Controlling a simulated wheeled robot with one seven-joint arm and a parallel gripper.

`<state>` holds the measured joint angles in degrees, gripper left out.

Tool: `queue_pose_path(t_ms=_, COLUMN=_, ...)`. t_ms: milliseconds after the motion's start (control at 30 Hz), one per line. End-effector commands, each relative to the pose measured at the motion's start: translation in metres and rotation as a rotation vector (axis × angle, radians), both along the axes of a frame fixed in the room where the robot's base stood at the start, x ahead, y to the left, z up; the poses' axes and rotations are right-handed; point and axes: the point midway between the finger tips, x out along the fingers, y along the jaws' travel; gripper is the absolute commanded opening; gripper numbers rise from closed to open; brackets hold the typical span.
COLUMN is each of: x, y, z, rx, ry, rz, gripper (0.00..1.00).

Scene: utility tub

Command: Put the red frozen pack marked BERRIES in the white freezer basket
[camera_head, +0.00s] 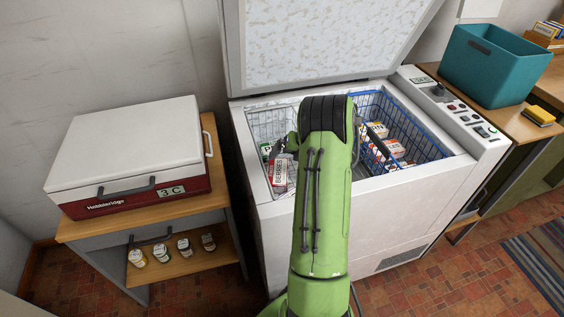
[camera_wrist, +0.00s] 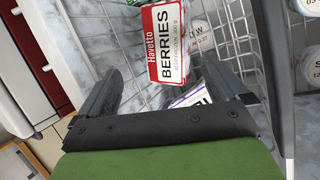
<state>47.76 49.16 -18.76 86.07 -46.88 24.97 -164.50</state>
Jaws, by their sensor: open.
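The red and white BERRIES pack (camera_head: 280,174) is at the left end of the open chest freezer, within the outline of the white wire basket (camera_head: 266,116). In the wrist view the BERRIES pack (camera_wrist: 168,42) is tilted, its label facing the camera, with white basket wires (camera_wrist: 108,32) beside it. What it rests on is hard to tell. My gripper (camera_wrist: 161,70) is open, its fingers on either side of the pack's near end, with gaps visible.
A blue wire basket (camera_head: 425,141) with several packs fills the freezer's right side. A white and purple pack (camera_wrist: 190,97) lies below the BERRIES pack. The raised lid (camera_head: 320,45) stands behind. A red and white cooler (camera_head: 130,157) sits on a stand at left.

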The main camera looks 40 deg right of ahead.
Motion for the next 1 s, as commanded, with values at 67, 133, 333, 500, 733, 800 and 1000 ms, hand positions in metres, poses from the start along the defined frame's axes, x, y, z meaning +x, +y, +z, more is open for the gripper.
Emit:
queue_pose_path(t_ms=67, x=-0.01, y=-0.003, z=0.021, rx=-0.003, ry=0.0, rz=-0.003, gripper=1.0)
queue_pose_path(t_ms=133, x=-0.016, y=-0.004, z=0.032, rx=-0.001, ry=-0.001, rz=-0.002, gripper=1.0)
queue_pose_path(t_ms=333, x=-0.021, y=0.0, z=0.051, rx=0.01, ry=0.001, rz=-0.022, gripper=1.0)
queue_pose_path(t_ms=500, x=-0.001, y=0.067, z=0.118, rx=0.155, ry=0.026, rz=-0.306, gripper=1.0)
queue_pose_path(t_ms=733, x=-0.034, y=0.219, z=0.208, rx=0.493, ry=0.102, rz=-0.943, gripper=1.0)
queue_pose_path(t_ms=800, x=-0.063, y=0.26, z=0.223, rx=0.595, ry=0.122, rz=-1.146, gripper=1.0)
queue_pose_path(t_ms=1000, x=-0.164, y=0.333, z=0.23, rx=0.877, ry=0.138, rz=-1.713, gripper=1.0)
